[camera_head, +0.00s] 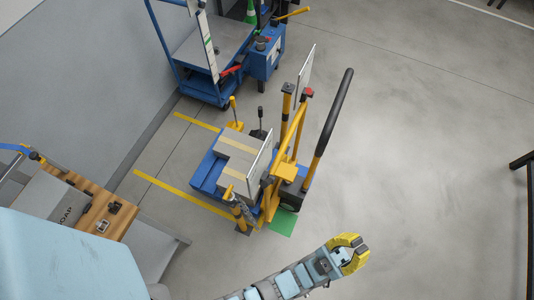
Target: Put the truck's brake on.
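The truck (286,172) stands in the middle of the view, a yellow frame with a long black handle (334,112) that leans up to the right. Two yellow posts rise beside the handle, one with a black top (288,88) and one with a red top (308,92). I cannot tell which part is the brake. A green patch (283,221) lies on the floor at the truck's near end. My gripper (362,249) has yellow fingers and is at the lower right, apart from the truck.
A blue cart (207,91) is at the back. A wooden bench (99,214) is at the left. Floor to the right is clear.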

